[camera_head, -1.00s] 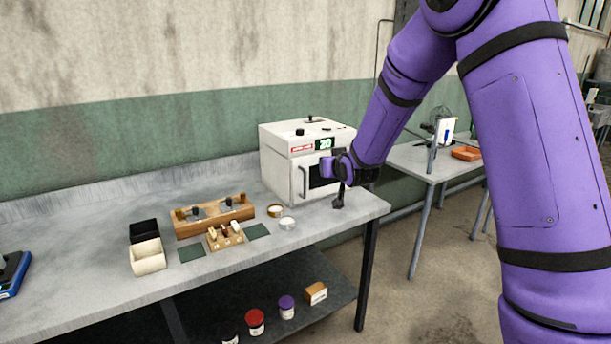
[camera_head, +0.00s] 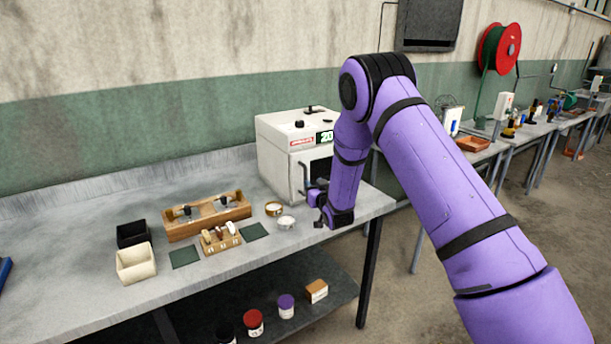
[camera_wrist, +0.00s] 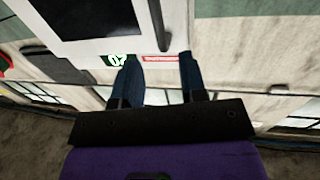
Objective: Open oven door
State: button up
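The white oven (camera_head: 285,150) stands at the right end of the bench, with a green display and a red label on its front. Its door looks shut; my arm hides part of it in the head view. The upright door handle (camera_head: 303,180) shows on the door's left side. My gripper (camera_head: 318,205) is in front of the door, close to the handle. In the wrist view, the two fingers of my gripper (camera_wrist: 157,72) are apart with nothing between them. The handle (camera_wrist: 156,18) shows there beyond the fingertips, beside the dark door window (camera_wrist: 88,15). I see no contact.
On the bench left of the oven are two small round dishes (camera_head: 287,222), a wooden rack (camera_head: 208,216), a small wooden block holder (camera_head: 221,240), a white box (camera_head: 136,263) and a black box (camera_head: 132,234). Jars stand on the lower shelf (camera_head: 330,287).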

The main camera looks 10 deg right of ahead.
aim_at(306, 175)
jog(key=w, duration=0.5)
jog(key=w+a, duration=0.1)
jog(key=w, duration=0.2)
jog(key=shift+w, duration=0.1)
jog(key=shift+c, duration=0.2)
grip_shut()
